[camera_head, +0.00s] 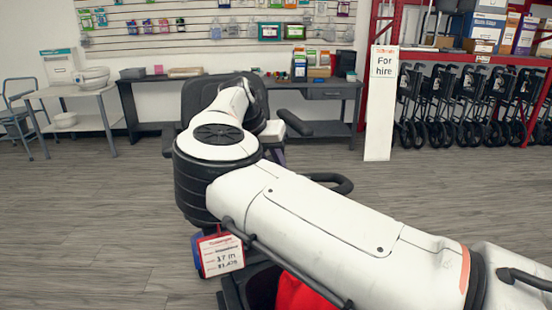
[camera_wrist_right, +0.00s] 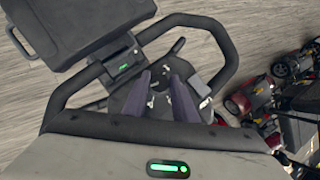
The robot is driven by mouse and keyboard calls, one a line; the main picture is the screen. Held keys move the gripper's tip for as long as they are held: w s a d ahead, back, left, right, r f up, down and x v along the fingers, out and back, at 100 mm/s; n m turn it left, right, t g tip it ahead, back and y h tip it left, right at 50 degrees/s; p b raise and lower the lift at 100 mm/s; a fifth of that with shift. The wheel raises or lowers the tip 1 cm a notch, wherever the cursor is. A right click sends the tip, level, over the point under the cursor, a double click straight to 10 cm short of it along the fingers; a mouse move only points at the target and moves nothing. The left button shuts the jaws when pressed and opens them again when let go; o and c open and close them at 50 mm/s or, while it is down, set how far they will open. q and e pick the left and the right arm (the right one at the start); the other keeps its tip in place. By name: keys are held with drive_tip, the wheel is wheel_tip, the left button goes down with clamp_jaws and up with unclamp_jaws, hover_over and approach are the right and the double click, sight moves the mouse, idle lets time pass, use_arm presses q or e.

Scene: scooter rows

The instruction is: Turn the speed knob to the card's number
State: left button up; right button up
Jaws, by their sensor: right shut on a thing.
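My right gripper (camera_wrist_right: 161,76) reaches down to the scooter's dark control panel (camera_wrist_right: 130,104) in the right wrist view. Its two dark fingers are closed in around a small part at the panel's middle, which I take to be the speed knob. The fingers mostly hide it, so its pointer and setting cannot be read. In the head view my right arm covers the panel and gripper. A white card with a red top (camera_head: 222,254) hangs at the scooter's front; its small print is hard to read. My left gripper is out of view.
The looped handlebar (camera_wrist_right: 233,62) surrounds the panel, and a black seat (camera_wrist_right: 75,25) lies beyond. A "For hire" sign (camera_head: 379,110) and a row of folded walkers (camera_head: 468,105) stand at the back right. Open floor (camera_head: 90,215) lies to the left.

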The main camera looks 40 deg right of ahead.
drive_tip(key=shift+w+a+m+g+p, duration=0.15)
drive_tip(key=shift+m+g+p, duration=0.55)
drive_tip(key=shift+m+p, duration=0.25)
drive_tip(key=o, duration=1)
drive_tip(key=shift+f, duration=0.1)
drive_tip(key=shift+o, duration=0.2)
drive_tip(key=v, duration=1)
drive_tip(key=shift+a, duration=0.25)
